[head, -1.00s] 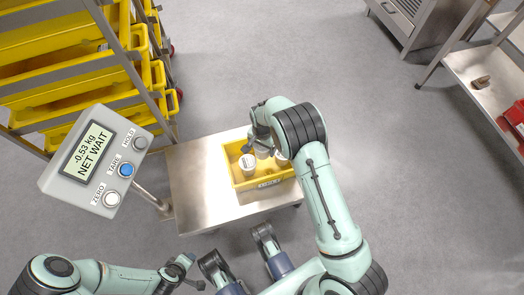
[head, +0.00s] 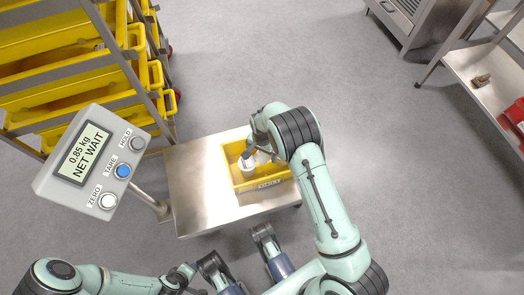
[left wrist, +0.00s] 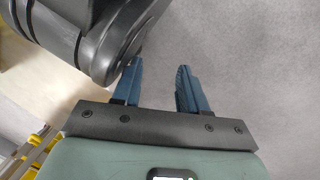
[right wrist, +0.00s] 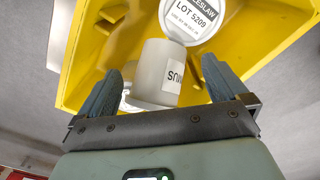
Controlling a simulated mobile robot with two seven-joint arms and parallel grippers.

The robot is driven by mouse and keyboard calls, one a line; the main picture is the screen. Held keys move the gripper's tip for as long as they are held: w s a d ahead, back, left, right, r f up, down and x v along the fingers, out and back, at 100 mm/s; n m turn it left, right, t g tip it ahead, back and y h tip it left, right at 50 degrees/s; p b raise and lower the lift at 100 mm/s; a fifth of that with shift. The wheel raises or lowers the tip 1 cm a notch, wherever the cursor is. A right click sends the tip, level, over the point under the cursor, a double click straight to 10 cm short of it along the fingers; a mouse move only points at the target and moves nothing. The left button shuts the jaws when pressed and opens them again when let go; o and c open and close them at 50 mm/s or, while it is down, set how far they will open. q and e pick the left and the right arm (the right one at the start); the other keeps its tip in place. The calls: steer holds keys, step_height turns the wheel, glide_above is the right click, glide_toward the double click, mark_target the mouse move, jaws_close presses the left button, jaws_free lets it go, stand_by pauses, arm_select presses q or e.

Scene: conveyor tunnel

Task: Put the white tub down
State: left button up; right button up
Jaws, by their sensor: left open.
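A white tub (right wrist: 156,72) with a dark printed label stands between the spread fingers of my right gripper (right wrist: 168,64) in the right wrist view, with a gap beside it. A second white tub, its lid (right wrist: 195,16) marked LOT 5209, is just beyond it. Both are inside the yellow crate (right wrist: 262,62). In the head view my right gripper (head: 251,150) is low over the crate (head: 268,184), partly hiding a white tub (head: 246,163). My left gripper (left wrist: 160,66) is open and empty, away from the crate.
The crate rests on a steel scale platform (head: 200,185), bare at its left. The scale display (head: 84,153) reads 0.85 kg, NET WAIT. A rack of yellow crates (head: 75,75) stands at the left, and a steel shelf (head: 478,75) at the right.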

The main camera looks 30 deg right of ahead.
arm_select(q)
steer(key=shift+w, duration=0.1)
arm_select(e)
steer(key=shift+r, duration=0.4)
step_height(320, 180, up, 7)
steer(key=p, duration=0.3)
arm_select(q)
steer(key=shift+t, duration=0.3)
steer(key=shift+w+d+r+p, duration=0.1)
steer(key=shift+w+d+r, duration=0.15)
steer(key=shift+r, duration=0.65)
steer(key=shift+w+d+r+p, duration=0.15)
steer(key=shift+d+r, duration=0.25)
steer(key=shift+r, duration=0.45)
steer(key=shift+w+d+r+p, duration=0.1)
steer(key=shift+w+d+r, duration=0.2)
steer(key=shift+r, duration=0.6)
arm_select(e)
step_height(320, 180, up, 5)
glide_above(262, 154)
steer(key=shift+f, duration=0.1)
arm_select(q)
steer(key=shift+s, duration=0.1)
